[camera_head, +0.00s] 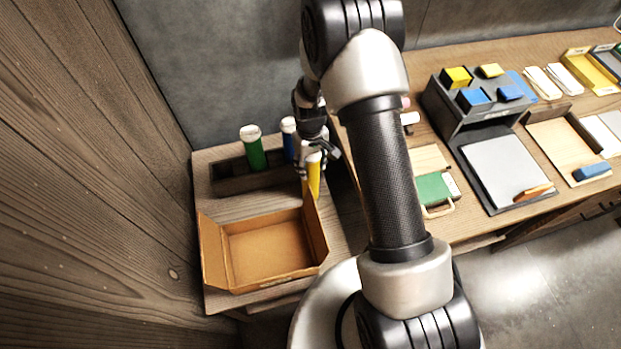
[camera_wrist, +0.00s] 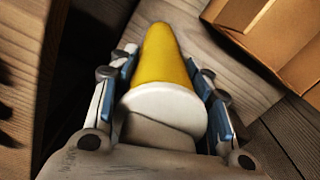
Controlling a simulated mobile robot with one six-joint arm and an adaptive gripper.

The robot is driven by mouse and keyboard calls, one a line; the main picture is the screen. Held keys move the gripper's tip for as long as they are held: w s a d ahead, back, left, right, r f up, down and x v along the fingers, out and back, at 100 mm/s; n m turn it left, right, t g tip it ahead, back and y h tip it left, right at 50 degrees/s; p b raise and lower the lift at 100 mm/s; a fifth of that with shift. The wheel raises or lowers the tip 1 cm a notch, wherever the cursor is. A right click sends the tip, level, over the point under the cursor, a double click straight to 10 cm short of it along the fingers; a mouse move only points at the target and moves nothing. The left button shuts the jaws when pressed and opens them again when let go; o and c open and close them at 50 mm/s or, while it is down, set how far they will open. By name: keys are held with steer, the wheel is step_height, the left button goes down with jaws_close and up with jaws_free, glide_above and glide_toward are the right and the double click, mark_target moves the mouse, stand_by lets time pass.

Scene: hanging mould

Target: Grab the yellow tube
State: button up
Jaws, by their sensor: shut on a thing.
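The yellow tube (camera_head: 314,178) has a white cap and is held by my gripper (camera_head: 315,160), close to the back right corner of an open cardboard box. In the wrist view the yellow tube (camera_wrist: 164,58) lies between both fingers of my gripper (camera_wrist: 165,80), its white end towards the palm and its narrower yellow end pointing away. The fingers press on it from both sides. In the head view, my gripper and arm hide part of the tube. I cannot tell whether its lower end touches anything.
The open cardboard box (camera_head: 265,252) stands at the front of the small table. Behind it, a dark wooden rack (camera_head: 232,178) holds a green tube (camera_head: 254,151) and a blue tube (camera_head: 290,140). A wooden wall (camera_head: 90,200) closes the left side. A longer bench (camera_head: 455,60) with trays stands to the right.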

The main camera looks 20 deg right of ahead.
steer(key=c, duration=0.4)
